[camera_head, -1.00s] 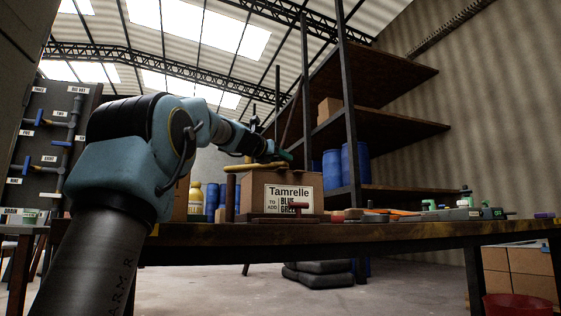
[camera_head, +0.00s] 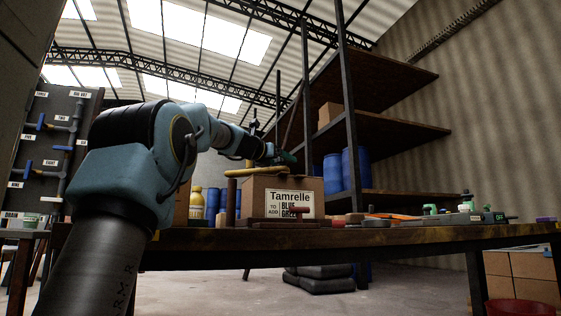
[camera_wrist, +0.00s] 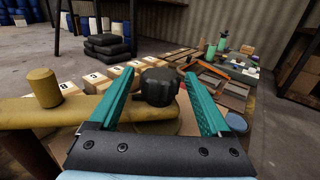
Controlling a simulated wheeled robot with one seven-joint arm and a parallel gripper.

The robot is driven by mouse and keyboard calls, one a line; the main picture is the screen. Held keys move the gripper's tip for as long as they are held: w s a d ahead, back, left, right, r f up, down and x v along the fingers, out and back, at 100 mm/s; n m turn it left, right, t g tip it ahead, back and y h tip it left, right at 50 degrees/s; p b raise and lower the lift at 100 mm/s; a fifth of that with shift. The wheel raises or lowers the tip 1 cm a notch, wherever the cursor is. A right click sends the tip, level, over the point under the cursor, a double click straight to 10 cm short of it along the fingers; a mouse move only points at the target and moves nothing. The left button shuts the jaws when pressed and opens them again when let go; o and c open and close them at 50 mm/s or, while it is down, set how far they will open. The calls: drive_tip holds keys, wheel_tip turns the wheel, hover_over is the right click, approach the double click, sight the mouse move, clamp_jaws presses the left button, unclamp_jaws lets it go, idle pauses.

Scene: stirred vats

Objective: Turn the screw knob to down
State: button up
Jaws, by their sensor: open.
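The screw knob (camera_wrist: 157,85) is a black, lobed knob at the end of a yellow arm (camera_wrist: 62,112) in the wrist view. My gripper (camera_wrist: 165,78) has two teal fingers, one on each side of the knob, spread apart with gaps visible beside it. I cannot tell how deep the fingers reach around it. In the head view my gripper (camera_head: 287,158) is above the table over the yellow arm (camera_head: 255,171), and the knob is not clearly visible there.
A cardboard box labelled Tamrelle (camera_head: 282,197) stands on the wooden table (camera_head: 350,236) below the gripper. Several numbered blocks (camera_wrist: 93,78) line the table in the wrist view. Tools and a tray (camera_wrist: 205,90) lie to the right. A yellow post (camera_wrist: 46,88) rises at left.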

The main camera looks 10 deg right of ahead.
drive_tip(key=v, duration=1)
drive_tip(key=shift+s+a, duration=0.25)
drive_tip(key=shift+a, duration=0.05)
